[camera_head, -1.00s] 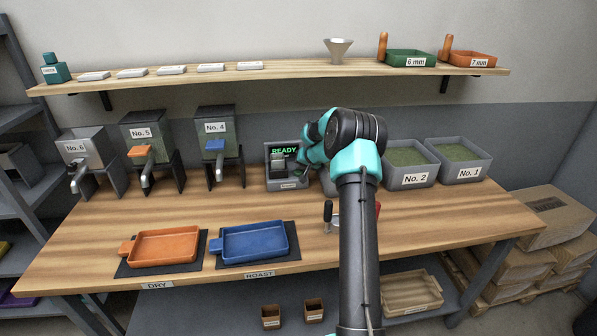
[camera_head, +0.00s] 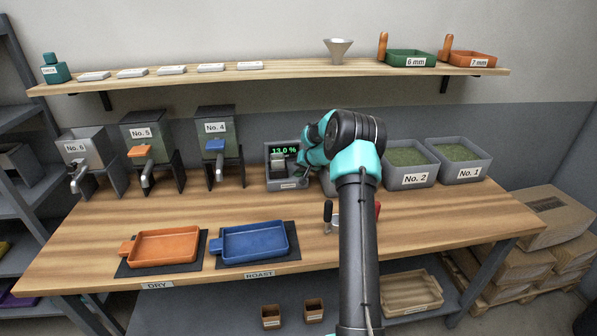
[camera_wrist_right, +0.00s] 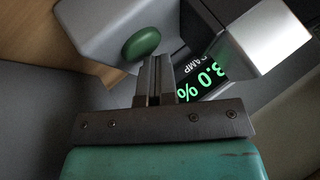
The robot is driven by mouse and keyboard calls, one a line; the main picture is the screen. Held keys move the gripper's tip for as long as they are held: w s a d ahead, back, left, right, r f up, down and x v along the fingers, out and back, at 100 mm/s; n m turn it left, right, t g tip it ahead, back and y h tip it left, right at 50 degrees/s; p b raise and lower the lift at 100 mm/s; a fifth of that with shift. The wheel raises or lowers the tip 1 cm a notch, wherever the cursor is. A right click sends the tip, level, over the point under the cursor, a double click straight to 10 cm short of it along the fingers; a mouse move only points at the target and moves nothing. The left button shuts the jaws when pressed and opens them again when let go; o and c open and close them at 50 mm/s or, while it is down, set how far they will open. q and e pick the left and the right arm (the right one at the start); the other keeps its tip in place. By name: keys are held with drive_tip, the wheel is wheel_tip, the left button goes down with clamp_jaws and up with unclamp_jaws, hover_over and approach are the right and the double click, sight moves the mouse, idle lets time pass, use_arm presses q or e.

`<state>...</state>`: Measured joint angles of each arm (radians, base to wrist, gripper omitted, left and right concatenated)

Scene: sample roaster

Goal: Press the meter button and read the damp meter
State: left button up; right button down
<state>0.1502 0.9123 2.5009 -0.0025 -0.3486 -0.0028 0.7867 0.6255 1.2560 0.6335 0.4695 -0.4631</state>
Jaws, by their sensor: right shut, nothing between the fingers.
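The damp meter (camera_head: 279,177) is a grey box at the back of the bench, with a dark screen (camera_head: 285,152) that reads "13.0 %" in green. In the right wrist view part of the screen (camera_wrist_right: 262,75) shows "3.0 %" and "DAMP". The green oval button (camera_wrist_right: 141,43) on the meter's grey body is just beyond my right gripper's fingertips (camera_wrist_right: 155,62). The fingers are shut and empty; I cannot tell whether they touch the button. In the head view my right gripper (camera_head: 304,170) is at the meter's right side, partly hidden by my arm. My left gripper is not in view.
Bins No. 2 (camera_head: 411,178) and No. 1 (camera_head: 464,171) stand right of my arm. Dispensers No. 4 (camera_head: 217,151), No. 5 (camera_head: 140,128) and No. 6 (camera_head: 92,147) stand left. Orange (camera_head: 166,246) and blue (camera_head: 256,240) trays lie in front. A shelf (camera_head: 290,76) runs above.

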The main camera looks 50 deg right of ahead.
idle(0.3)
drive_tip(key=shift+r, duration=1.25)
drive_tip(key=shift+r, duration=2.5)
